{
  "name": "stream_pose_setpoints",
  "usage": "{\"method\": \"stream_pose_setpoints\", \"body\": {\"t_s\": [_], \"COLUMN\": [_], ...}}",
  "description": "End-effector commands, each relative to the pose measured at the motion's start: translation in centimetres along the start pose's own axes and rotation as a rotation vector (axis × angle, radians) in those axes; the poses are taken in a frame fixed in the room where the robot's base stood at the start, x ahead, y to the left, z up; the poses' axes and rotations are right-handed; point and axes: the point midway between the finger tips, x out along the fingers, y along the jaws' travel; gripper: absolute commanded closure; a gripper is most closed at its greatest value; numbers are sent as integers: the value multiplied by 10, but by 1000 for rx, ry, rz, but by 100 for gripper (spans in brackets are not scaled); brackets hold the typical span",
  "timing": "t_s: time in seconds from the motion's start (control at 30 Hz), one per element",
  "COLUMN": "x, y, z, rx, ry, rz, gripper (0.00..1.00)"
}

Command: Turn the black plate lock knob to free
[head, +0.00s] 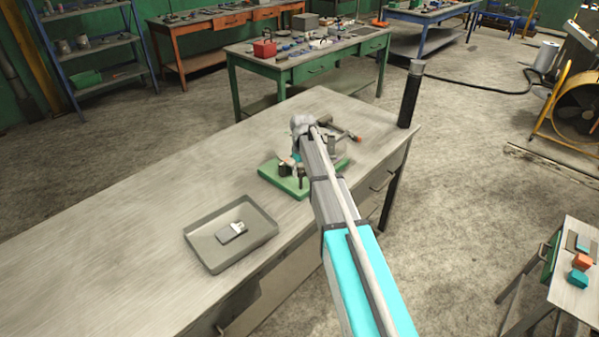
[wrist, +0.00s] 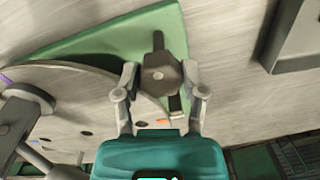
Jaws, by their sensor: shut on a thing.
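The dark hexagonal knob (wrist: 161,74) sits between my two fingertips in the wrist view. My gripper (wrist: 159,80) is shut on its sides. A narrow dark bar shows above and below the knob, and a small orange mark lies on the plate close under it. A round grey plate (wrist: 75,90) lies left of the knob, over a green base (wrist: 105,40). In the head view the green base (head: 291,186) sits on the bench, with small dark parts on it. My arm and wrist cover much of it there, so the knob cannot be made out for sure.
A grey tray (head: 258,238) with a small light-and-dark item (head: 232,232) stands left of the base on the long bench (head: 120,215); a dark grey tray edge shows in the wrist view (wrist: 290,55). The bench's left part is clear. Other workbenches stand farther back.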

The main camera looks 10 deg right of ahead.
Motion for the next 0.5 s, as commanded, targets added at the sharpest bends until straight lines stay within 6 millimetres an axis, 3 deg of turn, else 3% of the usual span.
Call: {"method": "stream_pose_setpoints", "body": {"t_s": [0.5], "x": [0], "y": [0], "z": [-3], "rx": [-99], "ry": [2], "rz": [0], "gripper": [94]}}
